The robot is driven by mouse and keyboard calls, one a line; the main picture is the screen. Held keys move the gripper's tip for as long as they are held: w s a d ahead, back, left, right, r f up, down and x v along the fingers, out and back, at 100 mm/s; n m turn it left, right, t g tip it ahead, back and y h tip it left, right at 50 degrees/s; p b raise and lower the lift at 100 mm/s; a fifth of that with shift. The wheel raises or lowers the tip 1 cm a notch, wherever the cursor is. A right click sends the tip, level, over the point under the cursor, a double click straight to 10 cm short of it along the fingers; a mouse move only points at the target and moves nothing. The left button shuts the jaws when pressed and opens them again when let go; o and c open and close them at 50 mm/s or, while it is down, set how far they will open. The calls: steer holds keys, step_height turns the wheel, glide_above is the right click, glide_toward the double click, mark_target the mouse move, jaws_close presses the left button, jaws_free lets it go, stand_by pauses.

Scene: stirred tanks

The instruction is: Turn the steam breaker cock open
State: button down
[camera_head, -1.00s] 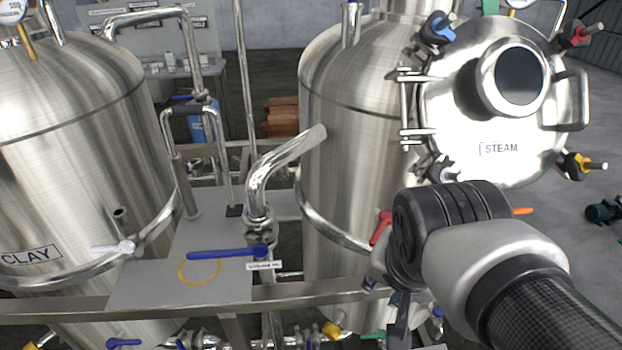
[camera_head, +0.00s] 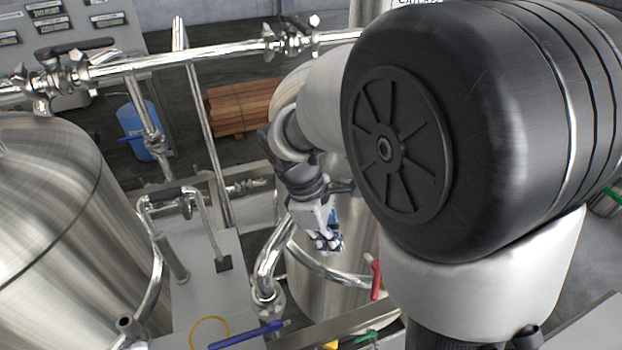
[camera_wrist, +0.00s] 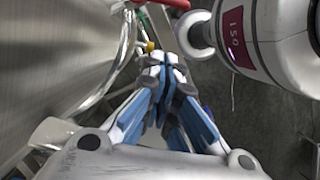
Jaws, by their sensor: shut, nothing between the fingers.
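I cannot tell from the labels which valve is the steam breaker cock. A red lever (camera_head: 376,280) stands below and right of my gripper (camera_head: 328,243), in front of the right tank (camera_head: 310,290). A red part (camera_wrist: 176,4) shows at the top edge of the wrist view. A blue lever (camera_head: 248,334) lies at the lower middle, by a bent pipe. Black-handled valves (camera_head: 75,48) (camera_head: 297,24) sit on the overhead pipe. My gripper's blue and white fingers also show in the wrist view (camera_wrist: 163,62); they are together and empty, apart from the levers.
My arm hides much of the right tank. A left tank (camera_head: 45,215) stands opposite. Wooden planks (camera_head: 240,108) lie on the floor behind.

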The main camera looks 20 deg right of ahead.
mark_target(376, 283)
steer(key=s+d+f, duration=0.2)
steer(key=f, duration=0.3)
steer(key=s+d+f+b, duration=0.1)
steer(key=s+d+f, duration=0.1)
steer(key=f, duration=0.3)
steer(key=shift+d, duration=0.8)
